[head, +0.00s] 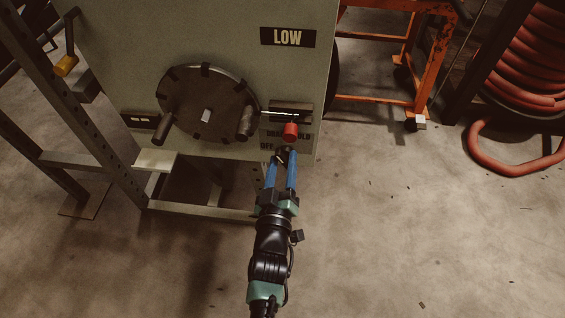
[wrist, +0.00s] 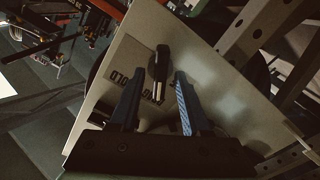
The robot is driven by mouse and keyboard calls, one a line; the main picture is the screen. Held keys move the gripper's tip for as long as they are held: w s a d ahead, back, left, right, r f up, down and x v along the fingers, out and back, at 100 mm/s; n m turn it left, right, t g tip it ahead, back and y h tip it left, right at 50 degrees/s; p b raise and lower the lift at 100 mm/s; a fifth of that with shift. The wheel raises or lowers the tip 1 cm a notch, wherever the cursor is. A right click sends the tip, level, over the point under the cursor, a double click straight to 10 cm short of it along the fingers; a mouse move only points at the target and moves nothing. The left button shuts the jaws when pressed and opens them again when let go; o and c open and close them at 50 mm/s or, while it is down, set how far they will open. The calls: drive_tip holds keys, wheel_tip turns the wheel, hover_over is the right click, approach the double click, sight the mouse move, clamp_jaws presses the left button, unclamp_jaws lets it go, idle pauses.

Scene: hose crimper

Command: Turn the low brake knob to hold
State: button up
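The low brake knob (wrist: 160,63) is a dark, narrow grip with a pale stripe on the cabinet face in the wrist view. In the head view a dark piece that looks like the knob (head: 286,153) sits below the brake lettering, partly hidden by my gripper. The HOLD lettering (wrist: 126,79) appears upside down beside it in the wrist view. My gripper (wrist: 159,73) has two blue fingers set apart, one each side of the knob. Gaps show between the fingers and the knob. The fingers also reach the panel in the head view (head: 284,158).
The grey cabinet (head: 210,38) carries a LOW sign (head: 288,37), a dark round wheel (head: 207,104) with handles, and a red knob (head: 291,131) just above my fingertips. An orange frame (head: 409,58) and red hose coil (head: 528,60) stand right. The floor at right is largely clear.

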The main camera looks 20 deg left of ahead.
clamp_jaws()
drive_tip(key=shift+m, duration=0.3)
drive_tip(key=m+b, duration=0.1)
drive_tip(key=m, duration=0.4)
drive_tip(key=shift+d, duration=0.15)
drive_tip(key=m+b, duration=0.1)
drive_tip(key=m, duration=0.5)
drive_tip(key=shift+d, duration=0.1)
drive_tip(key=shift+m, duration=0.3)
drive_tip(key=shift+o, duration=0.5)
unclamp_jaws()
